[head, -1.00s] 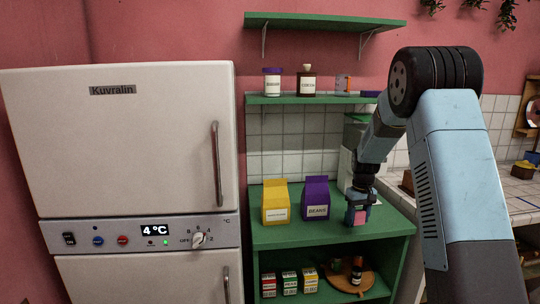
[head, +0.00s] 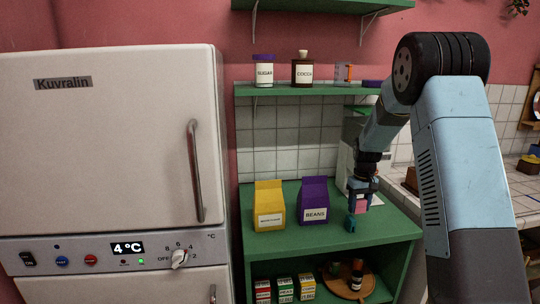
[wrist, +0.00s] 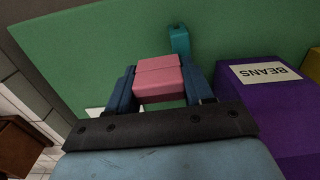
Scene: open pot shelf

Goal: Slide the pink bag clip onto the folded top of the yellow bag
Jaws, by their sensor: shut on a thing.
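The pink bag clip (head: 361,207) is held between the two fingers of my gripper (head: 362,200), which points down over the right part of the green shelf top. In the wrist view the clip (wrist: 158,78) sits between the blue fingers (wrist: 160,88). The yellow bag (head: 269,207) stands upright to the left, with a folded top and a white label. A yellow sliver of it shows at the right edge of the wrist view (wrist: 314,64). My gripper is apart from it, with the purple bag between them.
The purple BEANS bag (head: 314,203) stands right of the yellow bag. A small teal object (head: 351,223) stands on the shelf top (head: 285,243) close to my gripper. Jars (head: 264,72) stand on the shelf above. A fridge (head: 120,140) is at the left. The front shelf top is mostly clear.

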